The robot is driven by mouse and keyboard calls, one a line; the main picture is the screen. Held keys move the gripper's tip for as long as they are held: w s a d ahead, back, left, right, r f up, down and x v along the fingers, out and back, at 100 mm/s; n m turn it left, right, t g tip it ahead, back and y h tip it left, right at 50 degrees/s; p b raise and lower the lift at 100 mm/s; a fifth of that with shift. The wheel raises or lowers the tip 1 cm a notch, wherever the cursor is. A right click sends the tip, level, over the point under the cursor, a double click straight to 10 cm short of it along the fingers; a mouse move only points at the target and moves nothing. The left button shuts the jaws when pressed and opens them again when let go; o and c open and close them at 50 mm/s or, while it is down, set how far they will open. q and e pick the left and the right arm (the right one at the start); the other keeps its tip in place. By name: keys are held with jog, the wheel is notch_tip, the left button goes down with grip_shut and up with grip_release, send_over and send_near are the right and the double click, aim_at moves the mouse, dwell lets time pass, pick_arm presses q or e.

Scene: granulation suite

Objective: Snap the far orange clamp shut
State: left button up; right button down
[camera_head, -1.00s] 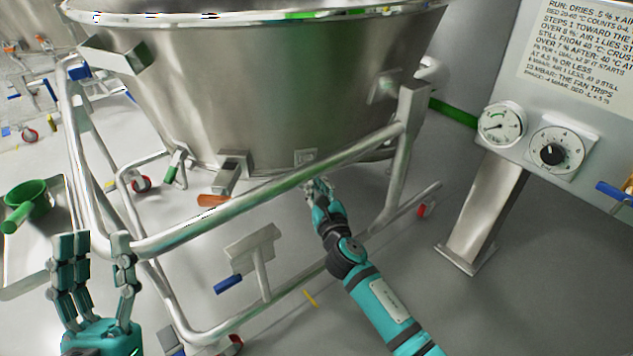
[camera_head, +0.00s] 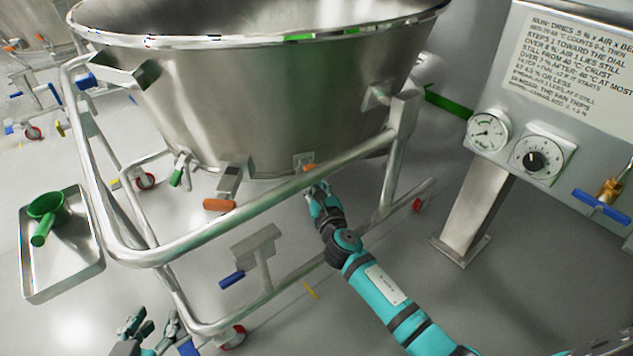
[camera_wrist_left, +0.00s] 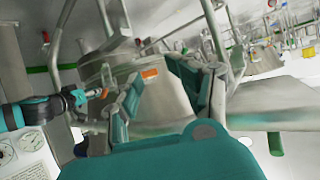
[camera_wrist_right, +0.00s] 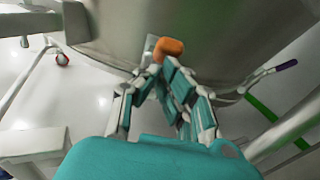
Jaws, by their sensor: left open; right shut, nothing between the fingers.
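The far orange clamp (camera_head: 309,168) is on the lower wall of the steel bowl (camera_head: 270,110), behind the frame's top rail. Its orange handle (camera_wrist_right: 168,48) sticks out just beyond my right fingertips in the right wrist view. My right gripper (camera_head: 318,189) is shut and empty, just below this clamp; I cannot tell whether it touches. A nearer orange clamp (camera_head: 219,204) hangs out from the bowl to the left; it also shows in the left wrist view (camera_wrist_left: 150,73). My left gripper (camera_head: 152,326) is open and empty at the bottom edge, away from both clamps.
The tubular frame rail (camera_head: 240,207) runs between me and the bowl. A blue-handled pedal (camera_head: 232,279) sits below it. A tray (camera_head: 65,270) with a green scoop (camera_head: 45,217) is at left. A gauge panel (camera_head: 560,110) stands at right.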

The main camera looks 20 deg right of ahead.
pick_arm(q)
jog(key=s+a+f+g, duration=0.1)
jog(key=s+f+g, duration=0.2)
jog(key=f, duration=0.2)
jog(key=shift+s+f+y+p, duration=0.15)
jog(key=shift+f+y+p, duration=0.05)
jog(key=shift+y+p, duration=0.15)
pick_arm(e)
jog(key=shift+w+f, duration=0.1)
jog(key=shift+w, duration=0.15)
pick_arm(q)
jog(key=shift+g, duration=0.3)
pick_arm(e)
jog(key=shift+d, duration=0.1)
